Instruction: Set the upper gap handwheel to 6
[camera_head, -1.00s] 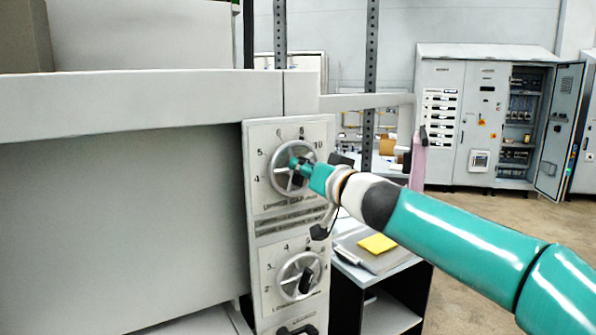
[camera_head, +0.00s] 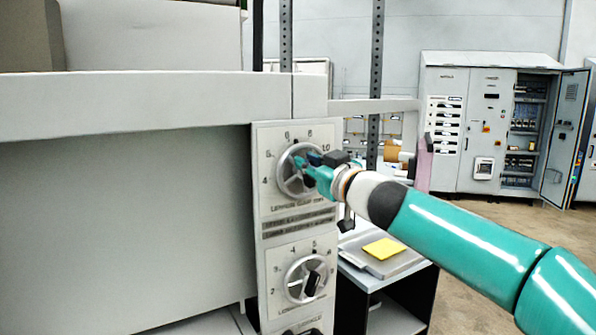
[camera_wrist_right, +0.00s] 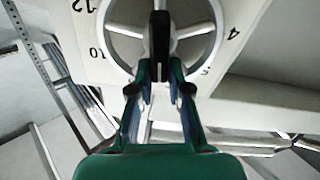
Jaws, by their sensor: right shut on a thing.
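The upper gap handwheel (camera_head: 285,181) is a grey spoked wheel on the pale panel of the machine, with a numbered dial around it. My right gripper (camera_head: 305,165) is at its upper right part and covers some of the wheel and its knob. In the right wrist view, the wheel (camera_wrist_right: 205,50) fills the top, and its dark upright knob (camera_wrist_right: 160,35) stands between the two fingers of my gripper (camera_wrist_right: 160,75), which are shut on it. The number the wheel is set to cannot be read with certainty. My left gripper is not in view.
A lower handwheel (camera_head: 293,291) with a black knob and its own dial sits below on the same panel. A small table (camera_head: 412,268) with a yellow pad (camera_head: 383,248) stands right of the panel. An open electrical cabinet (camera_head: 455,125) is at the back right.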

